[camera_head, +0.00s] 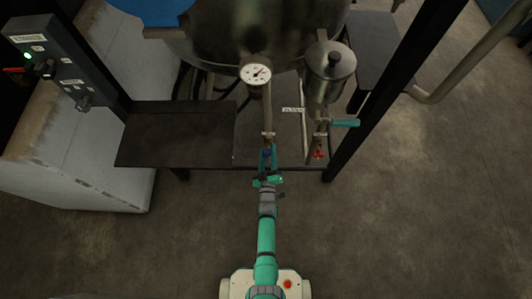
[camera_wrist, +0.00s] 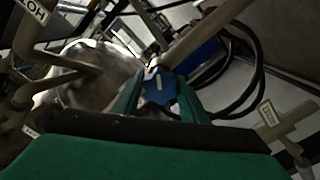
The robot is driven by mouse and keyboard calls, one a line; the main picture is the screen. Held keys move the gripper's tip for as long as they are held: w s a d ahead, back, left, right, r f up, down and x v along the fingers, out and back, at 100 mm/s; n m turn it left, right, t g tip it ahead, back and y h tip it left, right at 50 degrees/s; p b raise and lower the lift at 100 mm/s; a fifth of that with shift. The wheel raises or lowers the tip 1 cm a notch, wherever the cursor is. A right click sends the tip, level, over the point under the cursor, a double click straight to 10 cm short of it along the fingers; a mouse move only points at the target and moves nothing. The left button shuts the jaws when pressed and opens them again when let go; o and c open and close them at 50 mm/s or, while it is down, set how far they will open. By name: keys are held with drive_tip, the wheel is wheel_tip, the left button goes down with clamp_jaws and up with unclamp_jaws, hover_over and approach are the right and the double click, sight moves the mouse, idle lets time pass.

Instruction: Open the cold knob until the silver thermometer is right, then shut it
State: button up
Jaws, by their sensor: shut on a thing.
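A blue knob (camera_wrist: 158,84) sits between the two green fingers of my gripper (camera_wrist: 160,100) in the wrist view, and the fingers are shut on it. In the head view my gripper (camera_head: 268,160) reaches forward to the valve at the foot of the pipe below the dial. A round white-faced thermometer with a silver rim (camera_head: 256,74) stands above that pipe. Its needle is too small to read exactly. A red knob (camera_head: 319,154) is on the pipe to the right, apart from my gripper.
A steel canister (camera_head: 329,72) with a teal handle (camera_head: 345,123) stands right of the dial. A dark shelf (camera_head: 177,135) lies to the left, beside a control panel (camera_head: 48,62). A black post (camera_head: 375,90) rises at right. The front floor is clear.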

drive_tip(key=n, duration=0.4)
drive_tip(key=shift+w+a+n, duration=0.1)
drive_tip(key=shift+w+n, duration=0.1)
drive_tip(key=shift+n, duration=0.2)
drive_tip(key=shift+s+a+n, duration=0.1)
drive_tip(key=shift+a+n, duration=0.2)
drive_tip(key=shift+n, duration=0.6)
drive_tip(key=n, duration=0.1)
drive_tip(key=d+n, duration=0.1)
drive_tip(key=n, duration=0.1)
drive_tip(key=shift+s+f+n, duration=0.1)
drive_tip(key=shift+s+n, duration=0.05)
drive_tip(key=shift+n, duration=0.15)
drive_tip(key=shift+a+n, duration=0.1)
drive_tip(key=shift+n, duration=0.2)
drive_tip(key=o, duration=1)
drive_tip(key=shift+a, duration=0.15)
drive_tip(key=shift+o, duration=0.2)
drive_tip(key=shift+w, duration=0.2)
